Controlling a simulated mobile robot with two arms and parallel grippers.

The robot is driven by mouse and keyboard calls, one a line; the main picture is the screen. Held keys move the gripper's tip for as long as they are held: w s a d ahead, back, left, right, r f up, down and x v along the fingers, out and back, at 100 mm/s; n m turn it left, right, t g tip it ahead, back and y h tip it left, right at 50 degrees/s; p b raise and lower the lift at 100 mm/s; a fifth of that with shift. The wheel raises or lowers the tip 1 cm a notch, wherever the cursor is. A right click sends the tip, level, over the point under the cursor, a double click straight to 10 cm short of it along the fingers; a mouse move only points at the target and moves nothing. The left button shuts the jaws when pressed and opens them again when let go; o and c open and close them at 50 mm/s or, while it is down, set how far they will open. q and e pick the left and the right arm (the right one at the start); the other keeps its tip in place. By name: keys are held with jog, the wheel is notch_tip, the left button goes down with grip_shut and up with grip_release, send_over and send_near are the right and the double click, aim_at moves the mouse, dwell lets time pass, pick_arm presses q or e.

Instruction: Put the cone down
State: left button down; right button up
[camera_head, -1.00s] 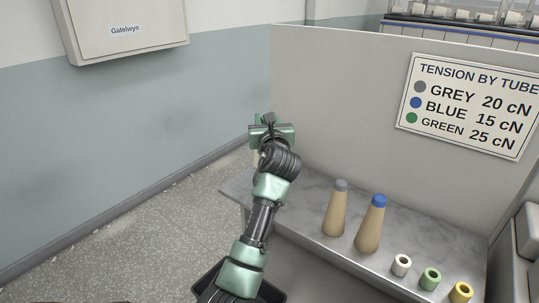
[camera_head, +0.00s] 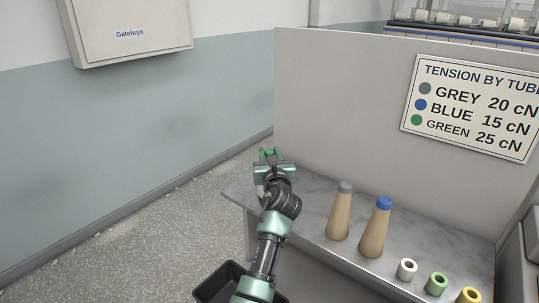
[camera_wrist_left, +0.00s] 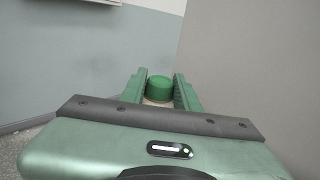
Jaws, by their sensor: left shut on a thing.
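My left gripper (camera_head: 271,155) is over the left end of the grey bench (camera_head: 306,190). It is shut on a cone with a green top. The green top (camera_wrist_left: 159,88) shows between the two fingers in the left wrist view, with a bit of tan body below it. Most of the held cone is hidden behind my gripper, so I cannot tell whether its base touches the bench. A tan cone with a grey top (camera_head: 339,214) and a tan cone with a blue top (camera_head: 375,229) stand upright on the bench, to the right. My right gripper is not in view.
A white bobbin (camera_head: 406,269), a green bobbin (camera_head: 436,283) and a yellow bobbin (camera_head: 468,296) stand along the bench's front right. A grey panel (camera_head: 340,110) with a tension sign (camera_head: 474,108) rises behind. A black bin (camera_head: 212,287) is on the floor below.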

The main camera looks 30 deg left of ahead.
pick_arm(q)
jog(key=c, duration=1)
grip_release()
jog(key=shift+f, duration=0.1)
jog(key=shift+c, duration=0.2)
jog(key=shift+s+d, duration=0.1)
jog(key=v, duration=1.1)
jog(key=shift+s+d, duration=0.25)
jog(key=shift+s, duration=0.1)
